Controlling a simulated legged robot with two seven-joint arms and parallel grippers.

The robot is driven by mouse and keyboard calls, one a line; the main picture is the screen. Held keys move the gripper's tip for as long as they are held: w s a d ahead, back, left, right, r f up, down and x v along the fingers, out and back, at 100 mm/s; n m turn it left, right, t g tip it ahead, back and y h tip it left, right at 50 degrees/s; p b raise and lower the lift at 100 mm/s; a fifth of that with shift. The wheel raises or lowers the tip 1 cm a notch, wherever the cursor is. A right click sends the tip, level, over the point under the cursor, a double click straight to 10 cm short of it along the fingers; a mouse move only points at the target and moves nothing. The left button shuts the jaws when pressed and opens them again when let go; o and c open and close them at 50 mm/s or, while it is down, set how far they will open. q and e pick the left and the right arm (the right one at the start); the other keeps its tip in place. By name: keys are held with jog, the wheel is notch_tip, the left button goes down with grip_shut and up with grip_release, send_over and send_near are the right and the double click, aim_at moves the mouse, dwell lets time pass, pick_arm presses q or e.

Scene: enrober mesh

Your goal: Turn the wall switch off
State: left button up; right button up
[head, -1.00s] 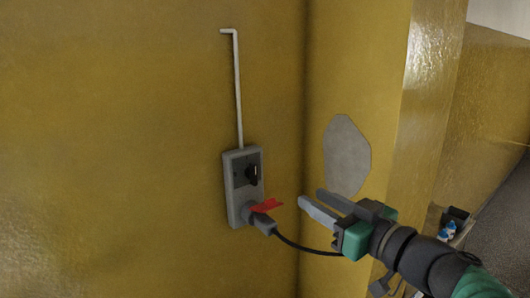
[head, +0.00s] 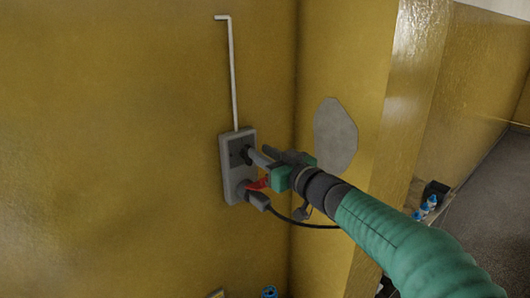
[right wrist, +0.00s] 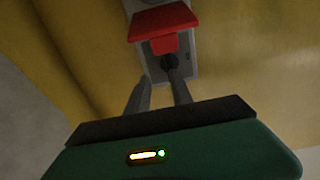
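The wall switch (head: 231,156) is a grey upright box on the yellow wall, with a black knob (head: 246,155) on its upper part and a red flap (head: 258,184) lower down. My right gripper (head: 260,154) is at the box, its fingertips close to the knob and partly covering it. In the right wrist view the fingers (right wrist: 160,88) stand apart. One fingertip overlaps the dark knob (right wrist: 168,62), below the red flap (right wrist: 164,20) in that picture; whether it touches is unclear. My left gripper is not in view.
A plug (head: 257,200) sits in the box's lower part, and its black cable (head: 300,222) runs right beneath my right arm. A white conduit (head: 234,75) rises from the box. A wall corner is just right of it, with a grey patch (head: 336,135) beyond.

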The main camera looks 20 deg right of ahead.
jog(key=shift+s+a+r+y, duration=0.15)
jog(key=shift+a+r+y, duration=0.05)
jog(key=shift+a, duration=0.45)
jog(key=shift+s+a+r+y, duration=0.15)
jog(key=shift+a+r+y, duration=0.05)
jog(key=shift+a, duration=0.4)
grip_shut()
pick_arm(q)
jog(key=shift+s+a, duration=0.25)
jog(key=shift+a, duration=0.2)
pick_arm(e)
jog(key=shift+d, duration=0.35)
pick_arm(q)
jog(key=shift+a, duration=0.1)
pick_arm(e)
jog(key=shift+a+r, duration=0.1)
jog(key=shift+a, duration=0.05)
jog(key=shift+c, duration=0.5)
grip_release()
jog(key=shift+o, duration=0.5)
jog(key=shift+s, duration=0.1)
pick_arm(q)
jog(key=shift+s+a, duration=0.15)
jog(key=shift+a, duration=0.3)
pick_arm(e)
jog(key=shift+a, duration=0.15)
